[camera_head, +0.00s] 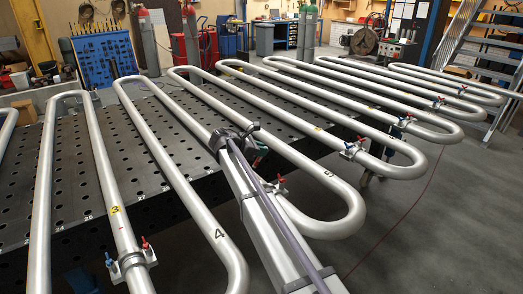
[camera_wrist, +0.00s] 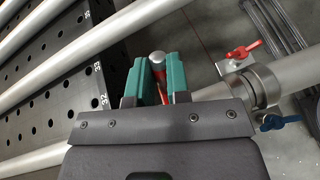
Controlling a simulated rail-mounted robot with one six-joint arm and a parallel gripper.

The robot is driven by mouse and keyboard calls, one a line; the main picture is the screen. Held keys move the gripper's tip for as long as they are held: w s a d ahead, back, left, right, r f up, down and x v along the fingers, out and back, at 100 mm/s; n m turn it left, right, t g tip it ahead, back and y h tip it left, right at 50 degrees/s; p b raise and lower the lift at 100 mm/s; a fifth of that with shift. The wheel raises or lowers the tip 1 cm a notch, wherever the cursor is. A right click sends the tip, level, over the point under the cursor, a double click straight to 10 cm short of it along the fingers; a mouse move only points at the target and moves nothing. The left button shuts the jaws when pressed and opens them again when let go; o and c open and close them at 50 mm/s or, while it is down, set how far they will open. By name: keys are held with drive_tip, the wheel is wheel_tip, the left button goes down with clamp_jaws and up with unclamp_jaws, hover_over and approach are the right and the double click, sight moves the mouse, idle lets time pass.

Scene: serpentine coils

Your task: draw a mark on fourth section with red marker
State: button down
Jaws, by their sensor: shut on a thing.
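The silver serpentine coil lies across the perforated table, with a black "4" on the fourth section (camera_head: 219,233) in the front middle. The neighbouring sections bear a "3" on yellow (camera_head: 115,210) and a "5" (camera_head: 328,174). My gripper (camera_head: 262,154) is over the coil, up and to the right of the "4". In the wrist view my gripper's teal fingers (camera_wrist: 159,82) are shut on the red marker (camera_wrist: 157,62), whose grey end shows between them. The marker's tip cannot be made out. I see no red mark near the "4".
Clamps with red and blue handles hold the tubes, one by section three (camera_head: 133,262) and one close right of my gripper in the wrist view (camera_wrist: 243,68). The perforated table (camera_head: 75,190) lies under the coil. Open floor (camera_head: 440,235) lies at the right.

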drive_tip(key=shift+s+a, duration=0.15)
drive_tip(key=shift+a, duration=0.05)
wheel_tip(320, 180, up, 6)
drive_tip(key=p, duration=0.6)
drive_tip(key=shift+r, duration=0.1)
